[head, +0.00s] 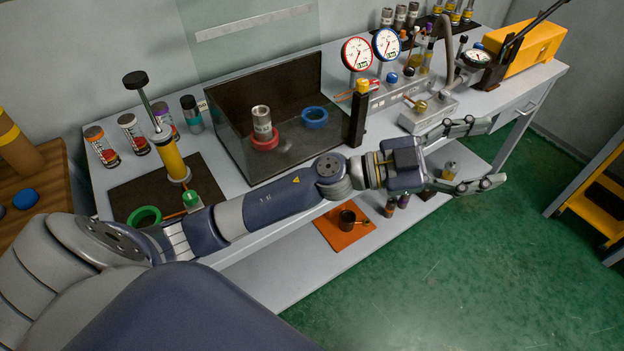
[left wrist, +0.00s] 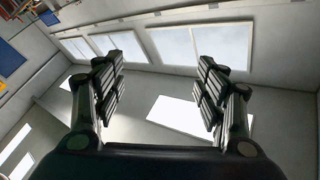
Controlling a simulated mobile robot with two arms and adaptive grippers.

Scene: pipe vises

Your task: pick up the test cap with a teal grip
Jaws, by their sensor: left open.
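Small capped pieces stand on the lower shelf below my left arm, one with a purple top (head: 404,200) and one with a yellow top (head: 450,169); parts of this group are hidden by the arm and gripper. My left gripper (head: 483,154) is open and empty, reaching past the bench's front edge on the right. My right gripper is not in view.
The bench carries a dark open-fronted bin (head: 245,125), two dial gauges (head: 372,50), a grey valve block (head: 428,113) and a yellow machine (head: 525,50). An orange mat (head: 343,236) with a dark cup lies on the lower shelf.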

